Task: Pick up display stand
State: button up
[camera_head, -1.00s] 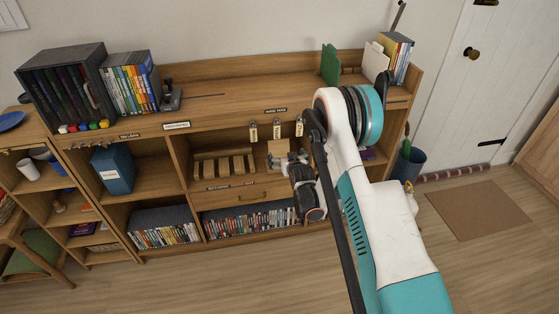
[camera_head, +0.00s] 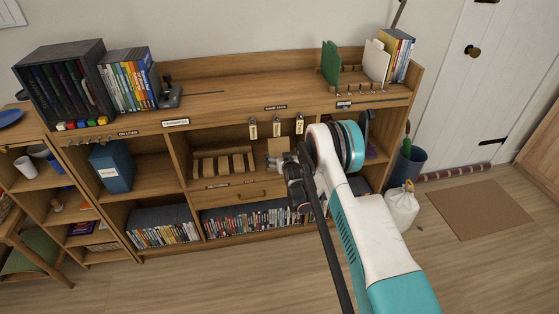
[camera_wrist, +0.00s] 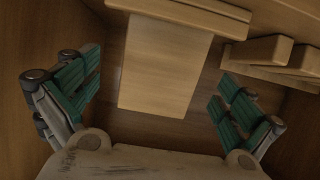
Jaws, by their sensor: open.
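The display stand appears to be the light wooden piece (camera_head: 278,147) in the middle shelf compartment, beside a slotted wooden rack. In the wrist view, its pale flat panel (camera_wrist: 165,65) lies between my fingers, with a cross piece along its top edge. My gripper (camera_wrist: 158,98) is open, with one green-padded finger on each side of the panel and visible gaps on both sides. In the head view my gripper (camera_head: 288,163) is at the mouth of that compartment, and it partly hides the stand's lower part.
The slotted rack (camera_head: 224,164) stands left of the stand; its slats (camera_wrist: 262,52) show at the right in the wrist view. Compartment walls are close on both sides. Small tags (camera_head: 277,127) hang from the shelf edge above. A drawer (camera_head: 240,194) is below.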

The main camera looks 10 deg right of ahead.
aim_at(280, 154)
jog(key=b+x, duration=0.1)
jog(key=x, duration=0.1)
jog(key=b+x, duration=0.1)
jog(key=shift+w+a+f, duration=0.2)
jog(key=shift+f, duration=0.35)
jog(key=shift+w+f, duration=0.1)
jog(key=shift+w, duration=0.4)
jog(key=c, duration=1.1)
